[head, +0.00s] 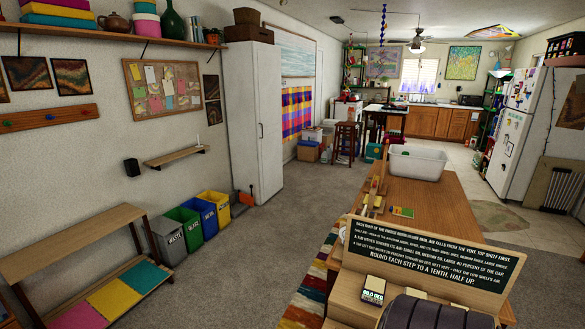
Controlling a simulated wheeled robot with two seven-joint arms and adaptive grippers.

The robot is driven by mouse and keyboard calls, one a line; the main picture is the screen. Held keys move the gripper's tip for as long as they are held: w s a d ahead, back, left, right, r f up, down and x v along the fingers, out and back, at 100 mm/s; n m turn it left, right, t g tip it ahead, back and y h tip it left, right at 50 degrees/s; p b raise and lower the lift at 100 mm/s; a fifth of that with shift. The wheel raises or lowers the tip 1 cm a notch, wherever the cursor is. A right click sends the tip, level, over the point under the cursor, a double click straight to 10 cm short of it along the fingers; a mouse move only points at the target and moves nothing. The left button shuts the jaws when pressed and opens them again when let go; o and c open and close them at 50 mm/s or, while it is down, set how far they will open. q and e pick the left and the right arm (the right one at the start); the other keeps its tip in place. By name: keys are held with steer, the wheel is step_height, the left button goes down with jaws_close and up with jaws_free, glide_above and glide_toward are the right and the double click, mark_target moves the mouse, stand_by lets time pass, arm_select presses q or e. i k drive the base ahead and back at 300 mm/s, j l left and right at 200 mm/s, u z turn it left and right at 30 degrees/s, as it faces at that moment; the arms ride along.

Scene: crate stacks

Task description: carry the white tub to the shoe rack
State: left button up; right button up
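The white tub (414,166) stands upright on the far end of a long wooden table (425,210), right of the picture's middle. Its open top faces up, and I cannot see to its bottom. A low two-level wooden rack (78,240) stands against the left wall at the lower left; it looks like the shoe rack. Its upper board is bare, and pink, teal and yellow squares lie on its lower shelf. Neither of my grippers is in view.
Sorting bins (168,242) line the left wall beyond the rack, before a tall white cabinet (254,120). A black sign (430,252) stands at the table's near end. Grey carpet (255,250) lies open between rack and table, with a striped rug (308,300) beside the table.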

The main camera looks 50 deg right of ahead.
mark_target(93, 233)
steer(key=i+z, duration=0.15)
steer(key=i, duration=0.45)
steer(key=i+z, duration=0.25)
steer(key=i, duration=0.2)
steer(key=i+z, duration=0.65)
steer(key=i, duration=0.2)
steer(key=i+j+z, duration=0.15)
steer(key=i+z, duration=0.25)
steer(key=i, duration=0.2)
steer(key=i+z, duration=0.3)
steer(key=i, duration=0.15)
steer(key=i+z, duration=0.35)
steer(key=i+j+z, duration=0.1)
steer(key=i+z, duration=0.3)
steer(key=i, duration=0.45)
steer(key=i+z, duration=0.1)
steer(key=i, duration=0.7)
steer(key=i+u, duration=0.1)
steer(key=i, duration=0.7)
steer(key=i+l+u, duration=0.15)
steer(key=i, duration=0.65)
